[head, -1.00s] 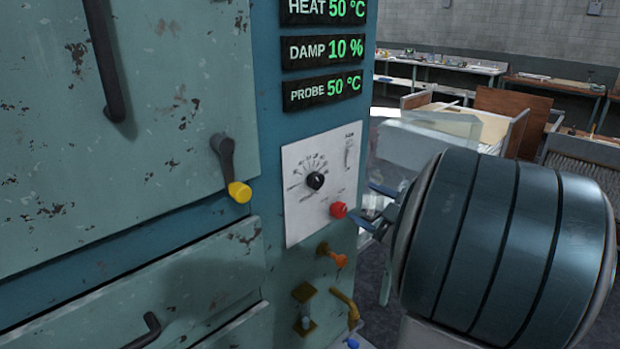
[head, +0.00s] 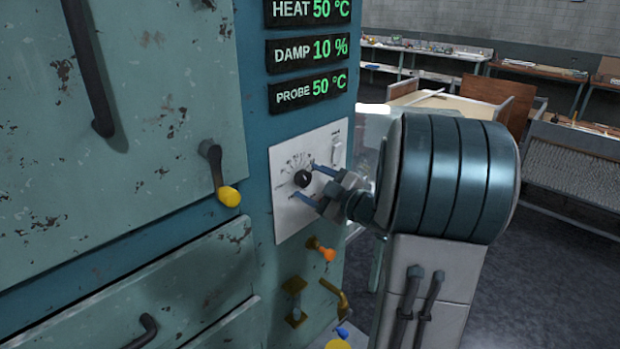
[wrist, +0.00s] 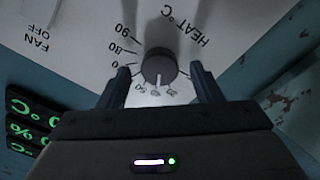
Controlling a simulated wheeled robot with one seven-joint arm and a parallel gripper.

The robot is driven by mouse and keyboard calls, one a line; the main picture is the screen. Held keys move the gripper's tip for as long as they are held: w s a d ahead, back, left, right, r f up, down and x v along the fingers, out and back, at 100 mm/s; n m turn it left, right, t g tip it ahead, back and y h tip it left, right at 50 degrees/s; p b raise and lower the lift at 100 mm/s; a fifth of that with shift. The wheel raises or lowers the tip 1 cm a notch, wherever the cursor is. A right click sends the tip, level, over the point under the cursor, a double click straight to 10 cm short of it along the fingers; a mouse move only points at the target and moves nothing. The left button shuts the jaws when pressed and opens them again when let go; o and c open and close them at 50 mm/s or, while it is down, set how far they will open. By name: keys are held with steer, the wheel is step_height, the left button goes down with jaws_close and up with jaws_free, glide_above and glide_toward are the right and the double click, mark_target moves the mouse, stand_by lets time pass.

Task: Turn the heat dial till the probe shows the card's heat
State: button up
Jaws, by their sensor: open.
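The black heat dial (head: 303,179) sits on a white panel (head: 290,222) on the oven front. My gripper (head: 308,181) is open in front of it. In the wrist view the dial (wrist: 159,66) lies between the spread fingers of my gripper (wrist: 160,85), with a gap on each side. The dial's white pointer mark faces the gripper body, among the lower numbers, partly blurred. The probe display (head: 310,90) reads 50 °C. The heat display (head: 310,11) also reads 50 °C. The card is not in view.
The damp display (head: 308,50) reads 10 %. A fan switch (head: 337,151) is above right of the dial. A yellow-tipped lever (head: 228,195) is to the left, an orange-handled valve (head: 327,253) below. Benches stand behind at right.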

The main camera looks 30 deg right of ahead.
steer(key=shift+w+a, duration=0.15)
steer(key=shift+w, duration=0.35)
steer(key=c, duration=1)
steer(key=shift+m+p, duration=0.35)
steer(key=shift+m, duration=0.85)
steer(key=o, duration=1)
